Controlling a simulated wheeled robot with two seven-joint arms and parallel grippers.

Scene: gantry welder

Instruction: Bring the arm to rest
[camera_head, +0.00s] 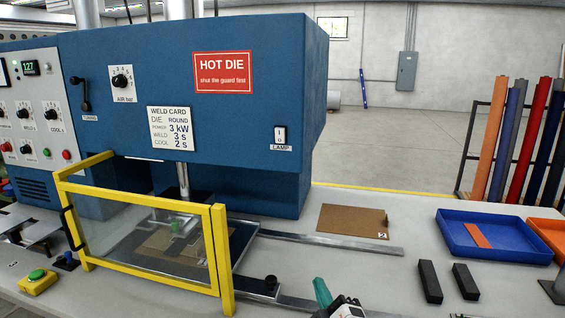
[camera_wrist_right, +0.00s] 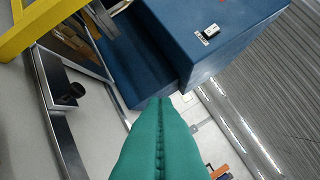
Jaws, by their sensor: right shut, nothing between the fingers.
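My right gripper (camera_head: 322,292) shows at the bottom middle of the head view, with its green fingers up, low over the front of the white table. In the right wrist view its green fingers (camera_wrist_right: 158,130) lie together with nothing between them. It is apart from the welder and the guard. My left gripper is not in the head view. The blue welder (camera_head: 190,60) stands behind, with a yellow-framed clear guard (camera_head: 150,235) upright in front of its die area. A sliding tray (camera_head: 245,245) with brown sheet on it lies behind the guard.
A brown board (camera_head: 352,220) marked 2 lies right of the welder by a metal rail (camera_head: 330,242). Two black blocks (camera_head: 430,282) lie at the right front. A blue tray (camera_head: 490,240) holds an orange piece.

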